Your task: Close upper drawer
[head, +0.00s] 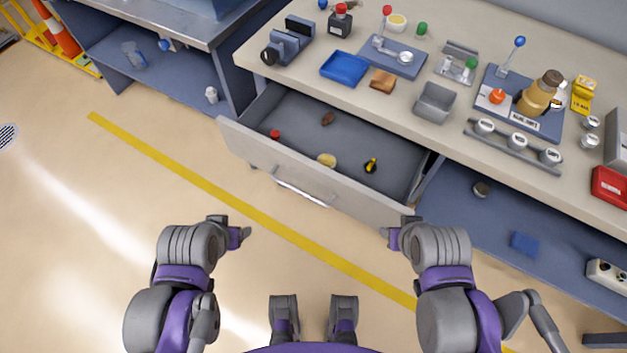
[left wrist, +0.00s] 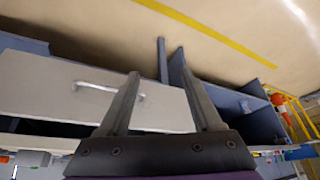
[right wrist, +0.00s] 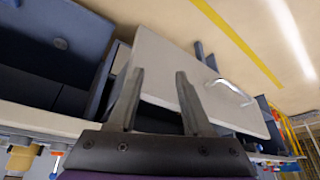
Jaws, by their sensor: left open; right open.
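The upper drawer (head: 300,175) under the workbench is pulled out, with its grey front panel and silver bar handle (head: 300,190) facing me. Inside lie a small red item, a brown item, a pale yellow round item (head: 326,160) and a yellow-black item (head: 371,166). My left gripper (head: 247,234) is in front of the drawer's left part, apart from it. In the left wrist view its fingers (left wrist: 165,102) are open and empty, with the drawer front (left wrist: 60,95) beyond. My right gripper (head: 385,233) is below the drawer's right end; its fingers (right wrist: 155,100) are open and empty.
Open blue shelves (head: 490,215) flank the drawer. The floor with a yellow line (head: 200,182) is clear before it.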

